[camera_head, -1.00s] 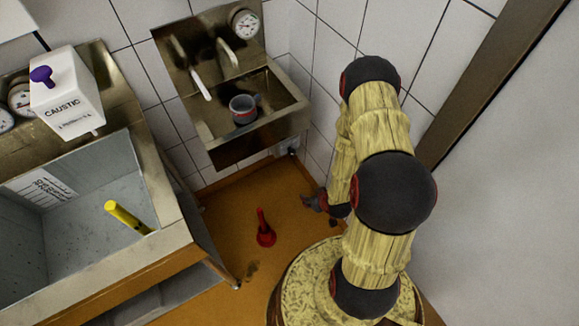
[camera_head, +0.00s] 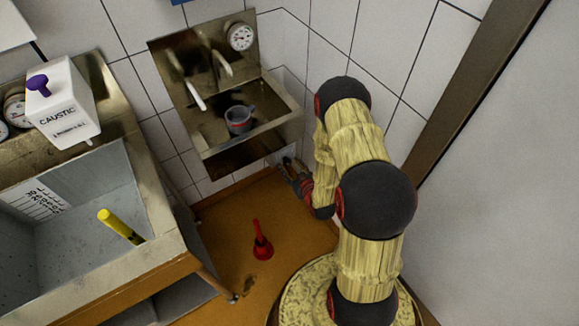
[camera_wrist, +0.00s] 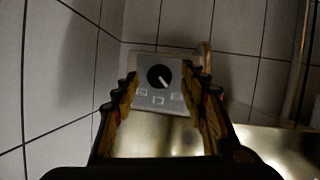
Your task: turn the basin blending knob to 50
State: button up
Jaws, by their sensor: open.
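The blending knob (camera_wrist: 160,77) is a round black dial on a grey panel (camera_wrist: 143,70) in the wrist view. Its white pointer mark points to the lower right. Small labels sit around its lower side, too blurred to read. My gripper (camera_wrist: 160,80) is open and empty, its fingers to the left and right of the knob in the picture. The knob appears beyond the fingertips; I cannot tell the exact gap. In the head view my gripper (camera_head: 290,170) is low beside the wall, just below the metal basin (camera_head: 258,132).
A grey jug (camera_head: 239,120) stands in the basin, with a gauge (camera_head: 240,37) above. A red plunger-like thing (camera_head: 262,245) stands on the orange floor. A large sink (camera_head: 158,215) with a caustic container (camera_head: 62,105) is at left. White tiled walls are close to my arm.

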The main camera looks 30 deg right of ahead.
jog(key=shift+w+f, duration=0.2)
jog(key=shift+w, duration=0.4)
jog(key=c, duration=0.3)
jog(key=c, duration=0.8)
grip_shut()
